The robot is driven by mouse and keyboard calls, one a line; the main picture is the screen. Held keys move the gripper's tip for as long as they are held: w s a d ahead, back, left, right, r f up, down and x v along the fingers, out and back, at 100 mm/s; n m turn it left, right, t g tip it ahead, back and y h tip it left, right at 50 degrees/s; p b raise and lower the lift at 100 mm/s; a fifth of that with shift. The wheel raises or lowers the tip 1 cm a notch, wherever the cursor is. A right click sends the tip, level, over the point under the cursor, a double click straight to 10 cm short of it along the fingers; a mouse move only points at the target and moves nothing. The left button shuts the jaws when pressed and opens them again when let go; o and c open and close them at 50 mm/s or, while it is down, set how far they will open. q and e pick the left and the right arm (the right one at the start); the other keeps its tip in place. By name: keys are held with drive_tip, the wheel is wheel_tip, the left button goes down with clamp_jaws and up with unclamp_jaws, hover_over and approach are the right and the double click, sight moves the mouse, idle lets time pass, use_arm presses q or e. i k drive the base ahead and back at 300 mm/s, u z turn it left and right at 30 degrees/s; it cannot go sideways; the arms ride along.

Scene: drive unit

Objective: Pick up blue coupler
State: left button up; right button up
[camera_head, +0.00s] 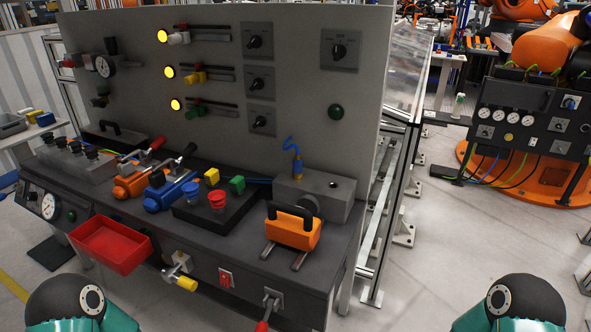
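A blue cylindrical part (170,194) that looks like the blue coupler lies on the dark bench top, left of the middle. A black-handled lever stands at its upper side, and an orange part of similar shape (131,184) lies just to its left. A smaller blue piece (45,119) sits on a side table at the far left. Only rounded teal and dark sections of my two arms show at the bottom left and bottom right corners. Neither gripper is in the picture.
An orange block with a black handle (292,232) sits further right. A red bin (110,244) hangs at the front edge. A grey panel (290,92) with knobs rises behind.

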sight(297, 163)
drive_tip(key=u, duration=2.75)
drive_tip(key=i, duration=0.1)
drive_tip(key=z, duration=4)
drive_tip(key=k, duration=1)
drive_tip(key=u, duration=1.45)
drive_tip(key=i, duration=1)
drive_tip(key=u, duration=0.05)
